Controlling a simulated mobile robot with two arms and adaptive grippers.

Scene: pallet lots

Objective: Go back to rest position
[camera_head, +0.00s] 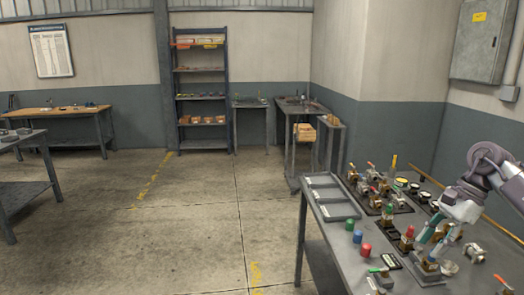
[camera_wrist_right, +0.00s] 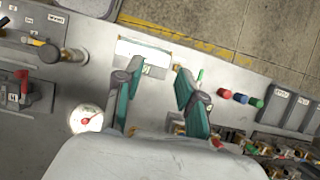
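My right gripper (camera_head: 428,262) is over the near right part of the grey workbench (camera_head: 338,238), its arm coming in from the right. In the right wrist view its two teal fingers (camera_wrist_right: 158,75) stand well apart, with nothing between them. A white labelled plate (camera_wrist_right: 140,56) lies on the bench beyond the fingertips. My left gripper is not in view.
Green, red and blue capped pieces (camera_head: 366,250) stand left of the right gripper. Grey trays (camera_head: 338,212) line the bench's left edge. Several valve fittings (camera_head: 376,190) crowd its far part. A white gauge (camera_wrist_right: 87,119) is near the fingers. The floor (camera_head: 190,220) left of the bench is clear.

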